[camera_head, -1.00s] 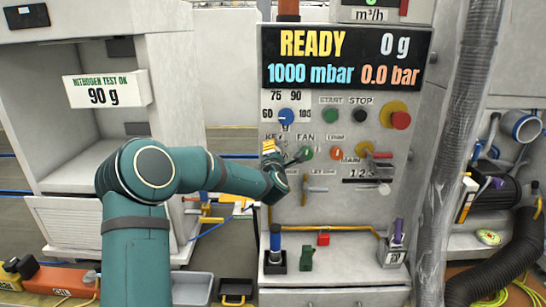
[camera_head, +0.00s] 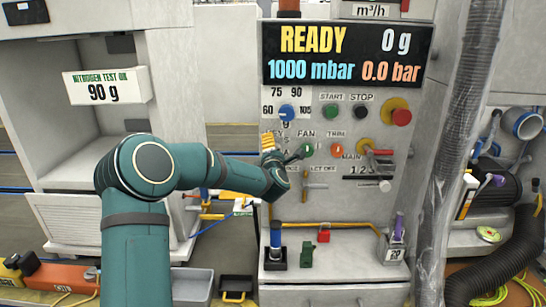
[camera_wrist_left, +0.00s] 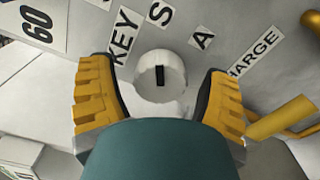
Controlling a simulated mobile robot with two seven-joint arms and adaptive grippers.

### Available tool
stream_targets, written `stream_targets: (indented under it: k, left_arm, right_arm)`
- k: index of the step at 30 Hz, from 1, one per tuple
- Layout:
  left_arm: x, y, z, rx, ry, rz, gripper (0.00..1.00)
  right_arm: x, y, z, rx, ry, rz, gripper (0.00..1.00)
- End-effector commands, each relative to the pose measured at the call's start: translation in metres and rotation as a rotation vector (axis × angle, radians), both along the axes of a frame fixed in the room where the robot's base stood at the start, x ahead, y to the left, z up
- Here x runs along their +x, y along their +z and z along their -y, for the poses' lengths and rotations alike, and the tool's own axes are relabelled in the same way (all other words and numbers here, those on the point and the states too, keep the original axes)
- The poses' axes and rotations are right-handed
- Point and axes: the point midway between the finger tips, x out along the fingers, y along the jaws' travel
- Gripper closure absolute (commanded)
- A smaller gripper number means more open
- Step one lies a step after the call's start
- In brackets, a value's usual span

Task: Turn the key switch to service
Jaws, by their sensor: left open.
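The key switch (camera_wrist_left: 160,76) is a pale round knob with a dark slot, set in the grey panel, in the left wrist view. Its slot stands nearly upright in that picture. Labels reading KEY, S, A and CHARGE surround it. My left gripper (camera_wrist_left: 160,92) is open, with one yellow-padded finger on each side of the knob and a visible gap on both sides. In the head view my left gripper (camera_head: 271,147) is at the panel's left side, below the blue dial, and hides the key switch. My right gripper is in neither view.
Close by on the panel are the blue dial (camera_head: 287,113), green FAN knob (camera_head: 307,149), orange knob (camera_head: 337,150) and red stop button (camera_head: 401,118). The display (camera_head: 345,57) reads READY. A ledge below holds a blue-handled item (camera_head: 276,236). A wrapped hose (camera_head: 467,130) hangs at right.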

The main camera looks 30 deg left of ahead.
Motion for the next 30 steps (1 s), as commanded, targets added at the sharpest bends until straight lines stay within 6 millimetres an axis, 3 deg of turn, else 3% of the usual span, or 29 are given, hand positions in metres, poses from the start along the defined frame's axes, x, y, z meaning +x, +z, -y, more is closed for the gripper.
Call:
stream_targets:
  k: [18, 30]
  left_arm:
    - [-0.086, 0.001, 0.053, 0.002, 0.000, 0.001, 0.23]
    - [-0.100, 0.000, 0.061, 0.000, 0.002, 0.002, 0.23]
  right_arm:
    - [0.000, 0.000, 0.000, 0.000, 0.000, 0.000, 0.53]
    - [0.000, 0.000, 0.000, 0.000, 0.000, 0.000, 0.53]
